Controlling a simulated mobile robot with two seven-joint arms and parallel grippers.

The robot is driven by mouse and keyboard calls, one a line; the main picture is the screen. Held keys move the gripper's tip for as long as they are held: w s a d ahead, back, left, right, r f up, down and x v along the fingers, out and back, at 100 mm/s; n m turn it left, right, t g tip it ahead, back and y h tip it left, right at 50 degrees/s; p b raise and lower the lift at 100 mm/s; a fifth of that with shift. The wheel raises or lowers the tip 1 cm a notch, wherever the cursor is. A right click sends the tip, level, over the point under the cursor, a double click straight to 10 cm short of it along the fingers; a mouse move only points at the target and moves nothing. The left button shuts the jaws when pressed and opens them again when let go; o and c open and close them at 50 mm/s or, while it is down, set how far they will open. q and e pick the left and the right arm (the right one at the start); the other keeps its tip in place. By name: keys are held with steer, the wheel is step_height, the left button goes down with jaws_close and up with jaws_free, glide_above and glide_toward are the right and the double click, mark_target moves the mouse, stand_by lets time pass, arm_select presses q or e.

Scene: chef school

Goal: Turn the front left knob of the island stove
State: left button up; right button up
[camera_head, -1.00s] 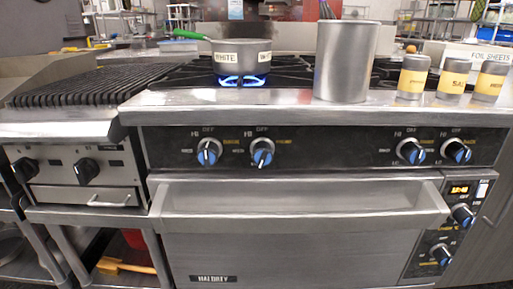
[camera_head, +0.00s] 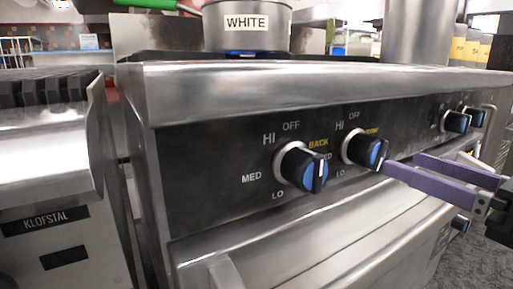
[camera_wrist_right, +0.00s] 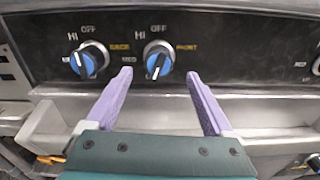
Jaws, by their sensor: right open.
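The stove's control panel (camera_head: 220,180) has two blue-faced knobs on its left part. The left knob (camera_head: 300,168) has a label reading BACK beside it. The right one of the pair, the front knob (camera_head: 364,149), is marked FRONT in the right wrist view (camera_wrist_right: 159,60). My right gripper (camera_head: 401,162) is open, with purple fingers, coming in from the right with its tips close to the front knob. In the wrist view the fingertips (camera_wrist_right: 159,76) sit apart, low on either side of that knob. Contact cannot be told. My left gripper is out of view.
A pot labelled WHITE (camera_head: 248,38) stands on the stovetop above the knobs. A tall metal pot (camera_head: 418,35) stands to its right. The oven handle (camera_wrist_right: 250,118) juts out below the panel. A grill unit (camera_head: 45,140) stands at left.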

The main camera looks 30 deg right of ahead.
mark_target(383, 155)
steer(key=w, duration=0.7)
steer(key=shift+w+a+p, duration=0.1)
steer(key=shift+a+p, duration=0.25)
steer(key=shift+a, duration=0.05)
steer(key=c, duration=1.4)
